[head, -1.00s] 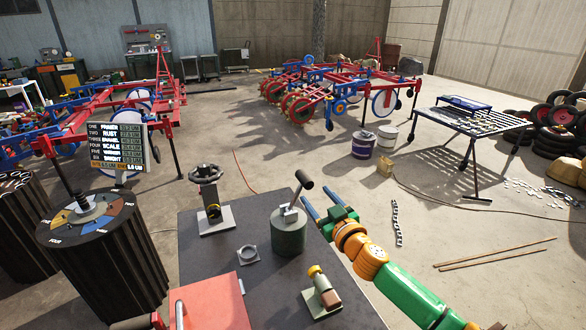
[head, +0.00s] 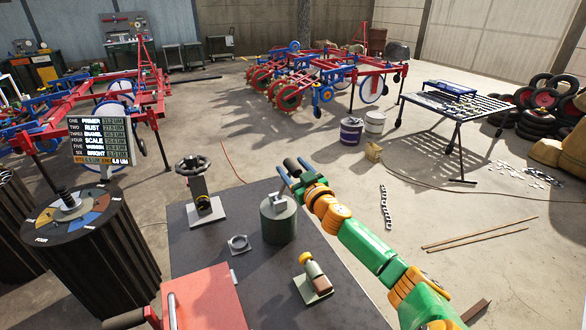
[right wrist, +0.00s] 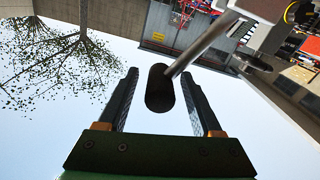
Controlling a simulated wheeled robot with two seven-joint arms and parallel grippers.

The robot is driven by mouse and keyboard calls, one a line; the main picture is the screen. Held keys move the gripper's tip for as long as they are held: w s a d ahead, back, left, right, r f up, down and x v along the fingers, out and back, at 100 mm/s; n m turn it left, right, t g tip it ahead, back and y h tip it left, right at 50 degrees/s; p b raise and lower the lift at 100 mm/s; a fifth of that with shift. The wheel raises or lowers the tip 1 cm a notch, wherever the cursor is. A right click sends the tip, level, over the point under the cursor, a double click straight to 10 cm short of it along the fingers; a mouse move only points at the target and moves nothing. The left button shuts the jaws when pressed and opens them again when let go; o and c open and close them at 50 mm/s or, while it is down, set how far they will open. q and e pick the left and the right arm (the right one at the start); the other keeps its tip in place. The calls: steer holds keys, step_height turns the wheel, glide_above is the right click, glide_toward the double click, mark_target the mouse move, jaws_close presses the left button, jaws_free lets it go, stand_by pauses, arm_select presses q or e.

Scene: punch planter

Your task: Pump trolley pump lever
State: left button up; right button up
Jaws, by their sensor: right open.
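The pump is a dark green cylinder (head: 278,224) on the dark tabletop (head: 215,285). Its lever has a black grip (head: 291,165) at the upper end. My right gripper (head: 288,174) is at the lever's upper end, its blue fingers open. In the right wrist view the black grip (right wrist: 160,88) sits between the two open fingers (right wrist: 163,80), with a visible gap on each side. The grey lever rod (right wrist: 205,43) runs up and right from it. In the head view my gripper hides part of the lever. My left gripper is not in view.
A handwheel valve (head: 192,167) stands on the table left of the pump. A small ring fitting (head: 238,244) and a brown-and-green block part (head: 313,268) are near it. A red box (head: 205,298) is at the front left. Floor to the right is mostly open.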

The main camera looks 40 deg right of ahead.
steer(key=shift+c, duration=0.3)
jaws_close()
stand_by(1.1)
